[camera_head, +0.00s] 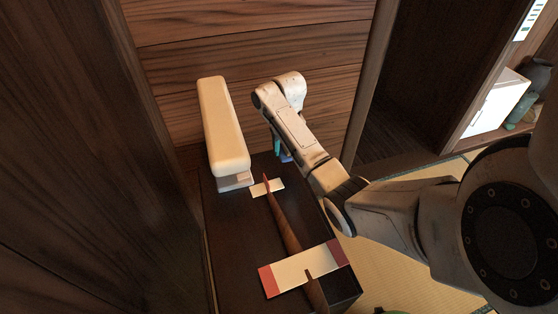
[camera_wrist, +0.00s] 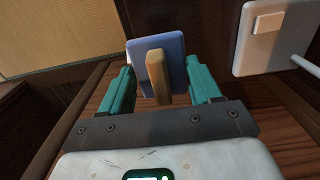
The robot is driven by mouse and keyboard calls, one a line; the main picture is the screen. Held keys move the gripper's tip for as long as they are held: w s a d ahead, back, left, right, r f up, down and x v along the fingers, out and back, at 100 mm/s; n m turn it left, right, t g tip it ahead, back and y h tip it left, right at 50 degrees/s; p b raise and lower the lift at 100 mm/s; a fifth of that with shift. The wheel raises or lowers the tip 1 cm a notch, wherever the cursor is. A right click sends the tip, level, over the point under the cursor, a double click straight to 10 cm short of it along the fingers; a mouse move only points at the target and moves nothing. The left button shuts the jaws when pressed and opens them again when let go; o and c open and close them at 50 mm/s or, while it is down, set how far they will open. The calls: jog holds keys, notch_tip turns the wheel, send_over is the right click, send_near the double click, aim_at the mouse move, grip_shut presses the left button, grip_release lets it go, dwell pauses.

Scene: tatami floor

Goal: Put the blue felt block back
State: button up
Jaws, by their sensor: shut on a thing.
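The blue felt block (camera_wrist: 175,46) is a flat blue piece with a tan wooden grip (camera_wrist: 157,77) pointing toward the wrist camera. My gripper (camera_wrist: 163,78) is shut on it, with one teal finger at each side. In the head view, my gripper (camera_head: 279,147) is beyond the far right part of the dark tabletop (camera_head: 236,235), near its edge. Only a small blue part of the block (camera_head: 286,157) shows there, below the teal finger. My arm hides the rest. I cannot tell whether the block touches anything.
A long cream block-shaped thing (camera_head: 224,125) stands at the tabletop's far left. A wooden wall (camera_head: 185,60) closes the back. Tatami (camera_head: 385,240) lies right.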

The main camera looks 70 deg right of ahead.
aim_at(279, 163)
jog(key=w+f, duration=0.1)
jog(key=f, duration=0.1)
jog(key=w+d+f, duration=0.1)
jog(key=w, duration=0.1)
jog(key=shift+f+b, duration=0.3)
jog(key=shift+f, duration=1.55)
jog(key=o, duration=0.9)
jog(key=shift+a, duration=0.1)
jog(key=shift+r, duration=0.1)
notch_tip(279, 163, up, 12)
jog(key=shift+f+p, duration=0.15)
jog(key=shift+p, duration=0.2)
